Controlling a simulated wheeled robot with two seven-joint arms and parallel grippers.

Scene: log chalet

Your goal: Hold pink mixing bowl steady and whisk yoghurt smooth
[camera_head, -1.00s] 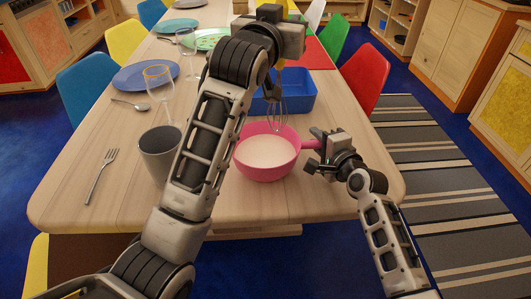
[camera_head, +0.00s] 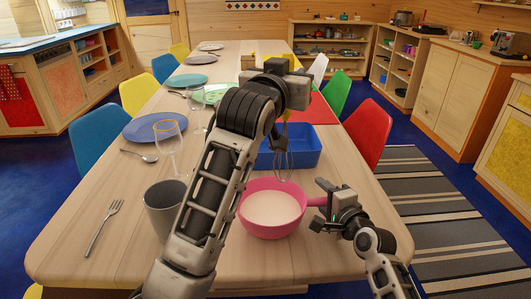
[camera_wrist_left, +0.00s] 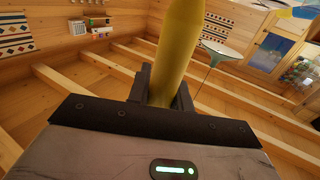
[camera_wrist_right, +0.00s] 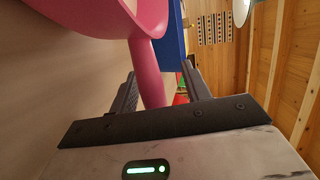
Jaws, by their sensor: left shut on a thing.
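The pink mixing bowl (camera_head: 272,232) stands on the table's near right part, with white yoghurt (camera_head: 270,208) inside. Its pink handle points right; the right wrist view shows the handle (camera_wrist_right: 150,75) between the fingers of my right gripper (camera_head: 318,207). That gripper is open around the handle, with a gap on one side. My left gripper (camera_head: 284,108) is shut on the yellow handle (camera_wrist_left: 178,50) of the whisk. The whisk's wire loops (camera_head: 283,165) hang down at the bowl's far rim in the head view. Whether they overhang the bowl is hard to tell.
A blue tray (camera_head: 305,158) lies behind the bowl. A grey cup (camera_head: 163,208), a wine glass (camera_head: 168,140), a blue plate (camera_head: 155,126) and a fork (camera_head: 103,228) are on the left of the table (camera_head: 110,185). A red chair (camera_head: 368,132) stands at the right.

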